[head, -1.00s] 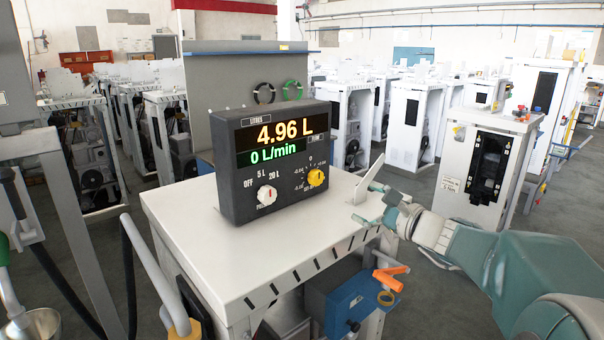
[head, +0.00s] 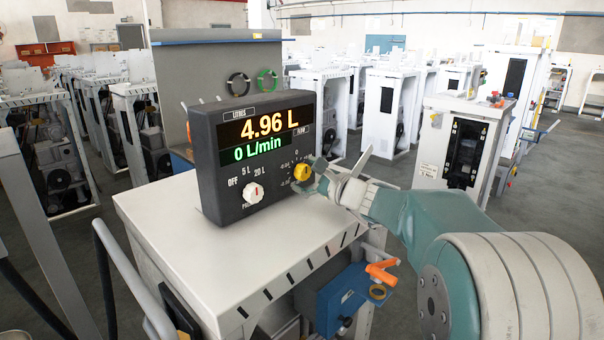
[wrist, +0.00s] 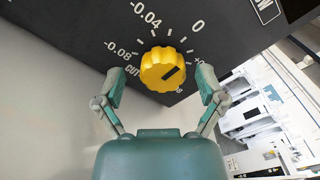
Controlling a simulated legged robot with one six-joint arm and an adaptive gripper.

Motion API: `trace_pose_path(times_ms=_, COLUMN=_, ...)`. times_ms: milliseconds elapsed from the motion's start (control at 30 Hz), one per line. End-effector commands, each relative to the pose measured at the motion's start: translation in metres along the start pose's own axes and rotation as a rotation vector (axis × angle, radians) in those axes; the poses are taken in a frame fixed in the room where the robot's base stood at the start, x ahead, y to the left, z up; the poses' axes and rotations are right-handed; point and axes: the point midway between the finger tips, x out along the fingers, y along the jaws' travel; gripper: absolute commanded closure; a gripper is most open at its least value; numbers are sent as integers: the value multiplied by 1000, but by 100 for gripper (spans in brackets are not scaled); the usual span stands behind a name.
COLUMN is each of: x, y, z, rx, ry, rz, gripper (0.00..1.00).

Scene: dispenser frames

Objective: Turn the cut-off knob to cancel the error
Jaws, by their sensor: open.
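The yellow cut-off knob (head: 302,172) is on the lower right of the dark control box (head: 212,190). In the wrist view the yellow knob (wrist: 163,68) has a black pointer mark toward its right side, with a scale reading -0.08, -0.04 and 0 around it; the rest of the scale is partly hidden. My gripper (wrist: 166,84) is open, its two fingers at the lower left and lower right of the knob, with no grip on it. In the head view my gripper (head: 325,180) is close beside the knob. The display reads 4.96 L and 0 L/min.
A white knob (head: 253,193) sits left of the yellow one, marked OFF, 5 L, 20 L. The box stands on a white cabinet top (head: 160,220). An orange handle (head: 381,272) is below the cabinet's front right. White cabinets fill the background.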

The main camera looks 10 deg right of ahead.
Motion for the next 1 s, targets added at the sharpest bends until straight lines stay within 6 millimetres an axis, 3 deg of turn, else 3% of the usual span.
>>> trace_pose_path(times_ms=133, x=11, y=0, z=0, rx=0, ry=0, rz=0, gripper=11)
trace_pose_path(times_ms=400, x=12, y=0, z=0, rx=1, ry=1, rz=-1, gripper=11)
trace_pose_path(times_ms=467, x=12, y=0, z=0, rx=0, ry=1, rz=-1, gripper=33)
trace_pose_path(times_ms=600, x=12, y=0, z=0, rx=0, ry=1, rz=0, gripper=93)
trace_pose_path(times_ms=1000, x=13, y=0, z=1, rx=34, ry=-2, rz=0, gripper=93)
